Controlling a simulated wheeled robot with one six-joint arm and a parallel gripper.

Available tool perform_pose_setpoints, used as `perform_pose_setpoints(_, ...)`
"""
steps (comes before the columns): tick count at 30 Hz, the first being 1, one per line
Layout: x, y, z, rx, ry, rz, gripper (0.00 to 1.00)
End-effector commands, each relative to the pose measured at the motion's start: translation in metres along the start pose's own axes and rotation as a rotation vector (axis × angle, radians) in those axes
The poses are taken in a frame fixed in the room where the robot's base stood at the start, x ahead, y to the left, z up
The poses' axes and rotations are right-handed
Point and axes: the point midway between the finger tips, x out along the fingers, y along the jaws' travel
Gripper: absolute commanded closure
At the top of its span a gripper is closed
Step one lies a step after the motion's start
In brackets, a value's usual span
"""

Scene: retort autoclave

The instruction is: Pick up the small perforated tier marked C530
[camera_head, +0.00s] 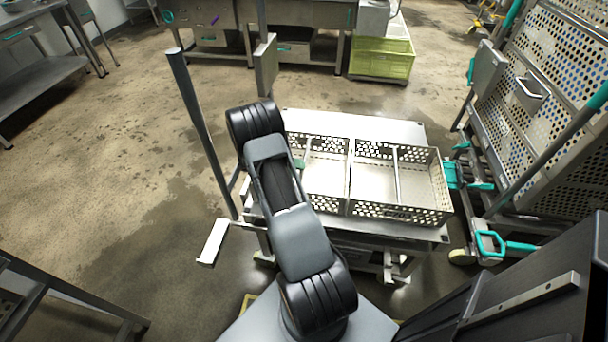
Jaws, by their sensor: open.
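Two small perforated metal tiers stand side by side on a steel cart (372,120). The right tier (400,211) shows almost whole, with a bar across its open top and a teal part by its right end. The left tier (318,142) is partly covered by my arm, and a small teal piece shows at its left side. No marking is legible, so I cannot tell which tier is C530. My arm rises from the bottom centre and bends above the cart's left side. My gripper does not show; it seems hidden behind the arm.
A large perforated cage trolley (540,110) with teal handles stands close on the right. A grey post (205,135) rises at the cart's left. A green crate (380,58) and steel benches (290,14) stand at the back. The wet floor on the left is open.

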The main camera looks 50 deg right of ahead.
Motion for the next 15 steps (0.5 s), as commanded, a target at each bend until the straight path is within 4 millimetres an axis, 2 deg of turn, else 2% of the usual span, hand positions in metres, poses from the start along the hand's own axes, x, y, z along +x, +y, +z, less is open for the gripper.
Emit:
perform_pose_setpoints(3, 0.02, 0.001, -0.001, 0.002, 0.004, -0.001, 0.53)
perform_pose_setpoints(6, 0.029, 0.001, -0.001, 0.003, 0.004, 0.0, 0.53)
perform_pose_setpoints(13, 0.031, 0.0, -0.001, 0.004, 0.004, -0.001, 0.53)
perform_pose_setpoints(15, 0.031, 0.0, -0.001, 0.004, 0.004, 0.0, 0.6)
